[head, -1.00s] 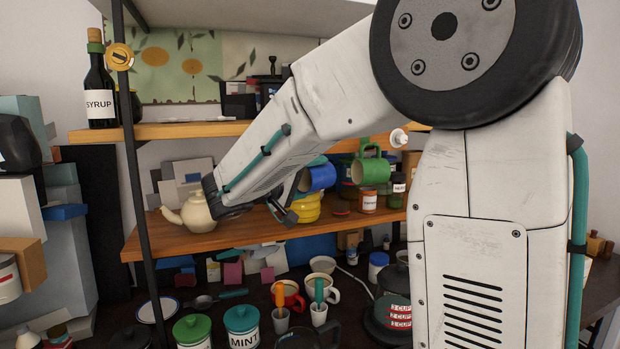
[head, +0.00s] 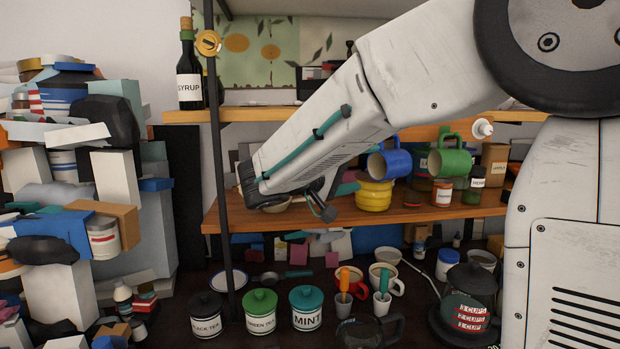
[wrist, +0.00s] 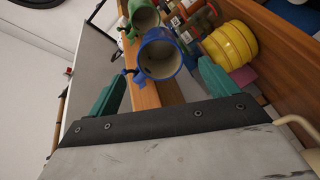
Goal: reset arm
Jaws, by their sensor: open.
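My gripper (wrist: 160,88) shows in the wrist view as two teal fingers spread wide apart, with nothing held between them. A blue mug (head: 390,160) hangs above the middle shelf board, right of my wrist. In the wrist view the blue mug (wrist: 160,58) lies beyond the fingertips, and I cannot see any contact. A green mug (head: 450,158) hangs to its right. A cream teapot is mostly hidden behind my wrist; its handle (wrist: 292,121) shows at the wrist view's right edge.
A yellow ribbed pot (head: 374,196) and small jars stand on the middle shelf board (head: 420,215). A black post (head: 215,150) is left of my wrist. Lidded canisters (head: 262,310) and mugs crowd the lower counter. A syrup bottle (head: 189,75) stands on the upper board.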

